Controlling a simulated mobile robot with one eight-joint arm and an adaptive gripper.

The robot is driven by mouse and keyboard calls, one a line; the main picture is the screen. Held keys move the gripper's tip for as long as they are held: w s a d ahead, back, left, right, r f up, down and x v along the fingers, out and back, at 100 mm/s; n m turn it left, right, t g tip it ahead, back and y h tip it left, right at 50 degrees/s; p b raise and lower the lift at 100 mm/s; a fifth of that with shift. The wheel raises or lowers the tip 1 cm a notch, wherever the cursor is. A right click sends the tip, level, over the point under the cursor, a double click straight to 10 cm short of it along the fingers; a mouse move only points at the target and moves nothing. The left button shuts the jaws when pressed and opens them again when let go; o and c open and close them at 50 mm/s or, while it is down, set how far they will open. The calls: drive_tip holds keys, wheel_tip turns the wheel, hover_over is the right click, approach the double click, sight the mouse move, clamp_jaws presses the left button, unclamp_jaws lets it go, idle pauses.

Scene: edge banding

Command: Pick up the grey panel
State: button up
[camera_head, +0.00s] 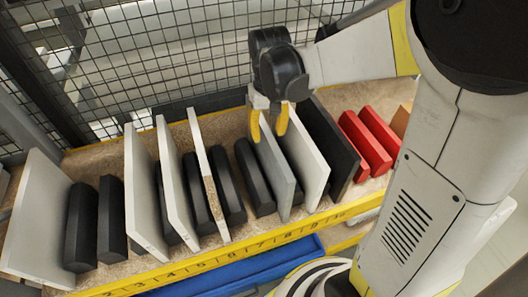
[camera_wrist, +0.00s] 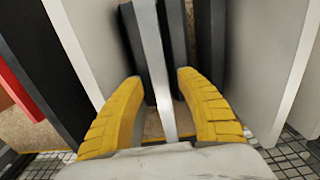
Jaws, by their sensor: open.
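The grey panel (camera_head: 275,168) stands upright and tilted in the rack, between a black block on its left and a white panel on its right in the head view. My gripper (camera_head: 268,122) is open at the panel's upper back part, with one yellow finger on each side of it. In the wrist view the panel's light narrow edge (camera_wrist: 155,70) runs between the two fingers of my gripper (camera_wrist: 158,85), with gaps showing on both sides. The panel's lower back part is hidden by neighbouring panels.
A white panel (camera_head: 306,155) and a black panel (camera_head: 332,145) stand close on the right, then red blocks (camera_head: 366,142). Black blocks (camera_head: 255,178) and white panels (camera_head: 145,195) stand on the left. A wire mesh fence (camera_head: 185,55) is behind. A numbered yellow rail (camera_head: 215,258) runs along the front.

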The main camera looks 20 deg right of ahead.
sight(267, 158)
drive_tip(key=f+b, duration=0.1)
drive_tip(key=f, duration=0.1)
drive_tip(key=f+b, duration=0.1)
drive_tip(key=f, duration=0.2)
drive_tip(key=shift+w+a, duration=0.1)
drive_tip(key=shift+w, duration=0.1)
drive_tip(key=shift+r, duration=0.1)
drive_tip(key=shift+c, duration=0.5)
clamp_jaws()
